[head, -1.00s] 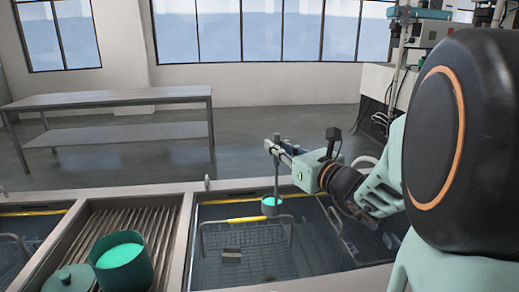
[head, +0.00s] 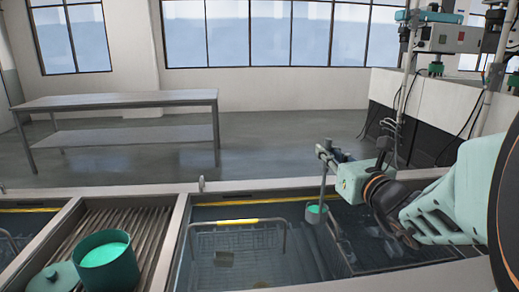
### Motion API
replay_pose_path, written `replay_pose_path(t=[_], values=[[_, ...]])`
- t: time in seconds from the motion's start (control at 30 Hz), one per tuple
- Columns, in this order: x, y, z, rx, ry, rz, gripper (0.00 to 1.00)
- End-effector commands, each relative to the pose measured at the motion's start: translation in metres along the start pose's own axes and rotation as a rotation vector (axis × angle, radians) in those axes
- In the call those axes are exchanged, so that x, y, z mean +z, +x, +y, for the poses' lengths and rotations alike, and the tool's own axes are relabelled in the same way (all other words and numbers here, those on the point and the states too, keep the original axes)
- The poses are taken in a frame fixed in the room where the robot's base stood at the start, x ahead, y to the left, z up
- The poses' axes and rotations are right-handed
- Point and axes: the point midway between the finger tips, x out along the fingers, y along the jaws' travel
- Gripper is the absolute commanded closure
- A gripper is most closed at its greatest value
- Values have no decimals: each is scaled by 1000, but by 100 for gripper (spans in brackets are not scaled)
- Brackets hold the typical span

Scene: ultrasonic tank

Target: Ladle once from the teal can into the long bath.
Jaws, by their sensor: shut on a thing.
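The teal can (head: 108,271) stands open at the lower left in the head view, full of bright green liquid. Its lid (head: 61,277) lies beside it on the left. My gripper (head: 324,152) is shut on the ladle (head: 322,187), whose handle hangs upright below the jaws. The ladle's cup (head: 316,213) holds bright green liquid and is over the long bath (head: 280,212). I cannot tell how high the cup is above the bath. A wire basket (head: 238,240) with small pieces in it sits in the bath.
A slatted drain board (head: 143,232) lies under the can, left of the bath. The bath has a pale rim (head: 173,250) and a yellow bar (head: 240,221) at the basket. A metal table (head: 120,101) stands behind. Equipment on poles (head: 440,38) is at the back right.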

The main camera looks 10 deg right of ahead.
Motion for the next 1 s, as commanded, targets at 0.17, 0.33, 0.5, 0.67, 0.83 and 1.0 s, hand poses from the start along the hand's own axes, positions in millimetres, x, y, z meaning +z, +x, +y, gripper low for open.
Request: replay_pose_path(t=[0.17, 0.33, 0.5, 0.67, 0.83, 1.0], values=[[-22, 0, 0, -1, 1, 1, 100], [-41, 0, 0, 0, 2, 1, 100], [-43, 0, -11, -3, 51, 3, 100], [-46, 0, -29, -4, 150, 3, 100], [-49, 0, -47, -4, 255, 2, 100], [-52, 0, -65, -2, 360, 2, 100]])
